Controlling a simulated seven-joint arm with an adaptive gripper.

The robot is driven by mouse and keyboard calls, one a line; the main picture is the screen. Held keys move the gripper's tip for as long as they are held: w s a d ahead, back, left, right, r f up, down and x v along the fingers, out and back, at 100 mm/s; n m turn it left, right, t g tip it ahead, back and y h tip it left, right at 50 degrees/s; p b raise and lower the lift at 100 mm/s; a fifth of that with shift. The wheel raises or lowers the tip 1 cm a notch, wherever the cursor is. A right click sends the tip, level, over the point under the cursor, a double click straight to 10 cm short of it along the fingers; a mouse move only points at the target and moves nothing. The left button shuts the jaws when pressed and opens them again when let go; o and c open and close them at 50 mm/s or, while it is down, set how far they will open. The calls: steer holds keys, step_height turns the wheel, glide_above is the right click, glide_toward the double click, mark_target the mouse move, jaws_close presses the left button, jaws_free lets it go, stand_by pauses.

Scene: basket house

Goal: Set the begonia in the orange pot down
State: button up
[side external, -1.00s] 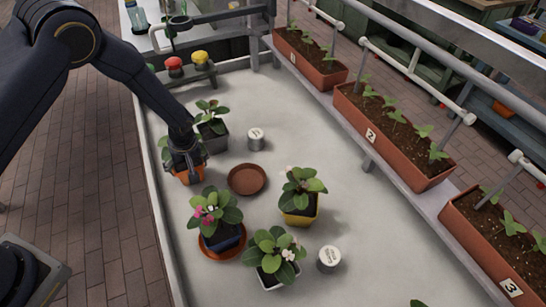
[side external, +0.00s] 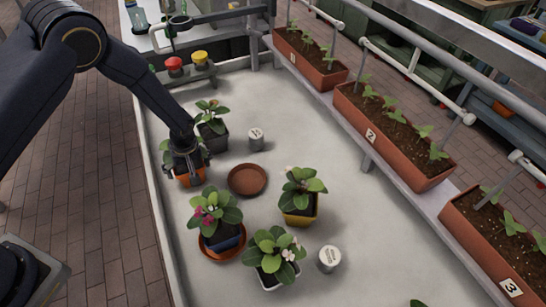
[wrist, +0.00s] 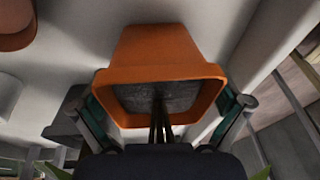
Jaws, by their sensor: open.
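The begonia's orange pot (side external: 189,178) is at the left edge of the pale bench, with green leaves (side external: 165,150) showing beside my wrist. My gripper (side external: 187,163) is over it, pointing down, and hides much of the plant. In the wrist view the orange pot (wrist: 165,75) fills the middle, its thick rim toward the camera and dark soil inside. My gripper (wrist: 165,112) is open, with one finger on each side of the rim. I cannot tell whether the fingers touch it, or whether its base rests flat on the bench.
An empty terracotta saucer (side external: 247,180) lies to the right. A grey-potted plant (side external: 211,130) stands close behind. A blue-potted plant (side external: 224,238) on a saucer, a yellow-potted plant (side external: 299,205) and a white-potted plant (side external: 270,277) stand nearer. Numbered planters (side external: 395,140) line the right.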

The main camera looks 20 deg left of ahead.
steer(key=s+a+r+m+t+h, duration=0.15)
steer(key=s+r, duration=0.25)
steer(key=r, duration=1)
steer(key=s+r+m+h, duration=0.15)
steer(key=s+r, duration=0.25)
steer(key=r, duration=1)
steer(key=s+a+r+m+t, duration=0.1)
steer(key=s+a+r+m, duration=0.1)
steer(key=s, duration=0.5)
steer(key=s+a+r+m+t, duration=0.1)
steer(key=s+a+r+m, duration=0.1)
steer(key=s+r+m, duration=0.2)
steer(key=s+r, duration=0.1)
steer(key=s, duration=0.2)
steer(key=shift+s+r+t, duration=0.3)
steer(key=shift+r+t, duration=0.05)
